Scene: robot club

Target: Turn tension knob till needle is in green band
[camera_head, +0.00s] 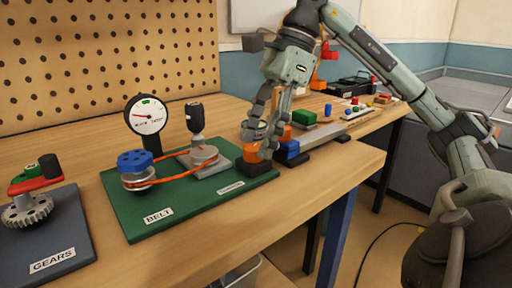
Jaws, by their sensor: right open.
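The dial gauge (147,115) stands on a black post on the green belt board (190,210). Its green band is at the top, and its red needle appears to point left, outside the band. An orange knob (251,152), which looks like the tension knob, sits on a black base at the board's right end. My right gripper (262,145) is open and points down at the knob, with its fingers beside and partly in front of it. Contact with the knob cannot be told. My left gripper is not in view.
A blue-topped pulley (135,161) and a grey pulley (204,154) carry an orange belt. A gears board (60,265) lies at left. Blue and orange blocks and a green block (304,118) stand right of my gripper. A pegboard (90,60) stands behind the table.

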